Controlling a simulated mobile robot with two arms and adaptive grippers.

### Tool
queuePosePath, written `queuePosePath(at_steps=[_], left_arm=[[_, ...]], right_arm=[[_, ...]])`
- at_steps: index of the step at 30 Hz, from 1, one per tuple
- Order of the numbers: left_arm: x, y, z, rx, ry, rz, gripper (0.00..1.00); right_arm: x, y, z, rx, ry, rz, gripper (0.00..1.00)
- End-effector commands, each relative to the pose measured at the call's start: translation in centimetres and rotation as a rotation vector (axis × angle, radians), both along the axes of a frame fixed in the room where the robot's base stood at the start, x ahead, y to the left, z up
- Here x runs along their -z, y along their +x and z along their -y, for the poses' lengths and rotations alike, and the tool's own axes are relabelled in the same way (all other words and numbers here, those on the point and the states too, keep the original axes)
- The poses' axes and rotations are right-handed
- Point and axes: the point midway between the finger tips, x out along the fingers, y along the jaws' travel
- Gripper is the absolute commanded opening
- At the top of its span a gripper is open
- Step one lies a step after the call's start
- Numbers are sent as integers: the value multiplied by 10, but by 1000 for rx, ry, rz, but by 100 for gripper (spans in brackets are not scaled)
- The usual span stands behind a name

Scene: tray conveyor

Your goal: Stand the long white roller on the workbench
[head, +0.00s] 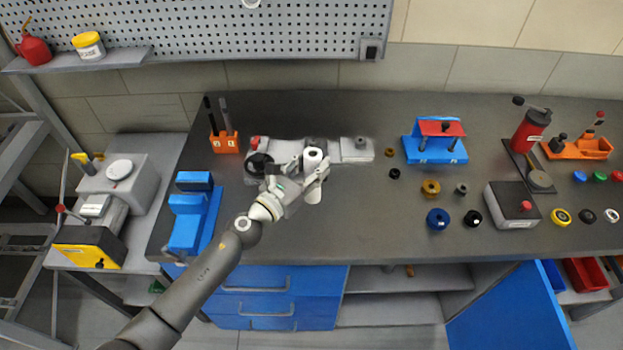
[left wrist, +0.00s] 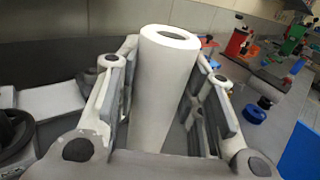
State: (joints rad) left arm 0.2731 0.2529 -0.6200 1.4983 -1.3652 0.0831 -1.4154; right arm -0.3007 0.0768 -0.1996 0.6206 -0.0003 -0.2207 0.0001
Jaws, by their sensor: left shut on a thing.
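The long white roller (head: 313,192) is upright, its open end facing up, over the dark workbench (head: 350,225). My left gripper (head: 311,171) is shut on it, one finger on each side. In the left wrist view the roller (left wrist: 163,95) rises between the two pads of my left gripper (left wrist: 168,100), leaning slightly in the picture. Its lower end is hidden there by the gripper. I cannot tell whether its foot touches the bench. My right gripper is not in view.
A grey machine base (head: 358,150) with a black handwheel (head: 259,163) lies just behind the gripper. A blue fixture (head: 188,222) stands at left, a blue press with red top (head: 436,150) at right. Small rings and knobs, including a blue one (head: 437,219), lie farther right. The front middle is clear.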

Motion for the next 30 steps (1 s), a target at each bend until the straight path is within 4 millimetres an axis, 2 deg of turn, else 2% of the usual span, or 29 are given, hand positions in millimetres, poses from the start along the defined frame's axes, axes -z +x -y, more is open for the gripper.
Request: queuePosePath(at_steps=[4, 6, 9, 23, 24, 29, 30], left_arm=[[14, 9, -2, -2, -4, 1, 2], [27, 8, -1, -1, -7, -3, 2], [35, 8, -1, -2, -7, -1, 2], [42, 8, -2, 0, 0, 2, 2], [43, 7, -2, 0, 1, 1, 37], [42, 7, -2, 0, 0, 0, 57], [42, 7, -2, 0, 0, 0, 57]], right_arm=[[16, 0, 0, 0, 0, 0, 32], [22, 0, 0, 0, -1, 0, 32], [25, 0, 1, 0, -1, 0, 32], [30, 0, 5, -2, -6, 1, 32], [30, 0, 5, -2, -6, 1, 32], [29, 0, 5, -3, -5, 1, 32], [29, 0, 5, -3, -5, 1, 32]])
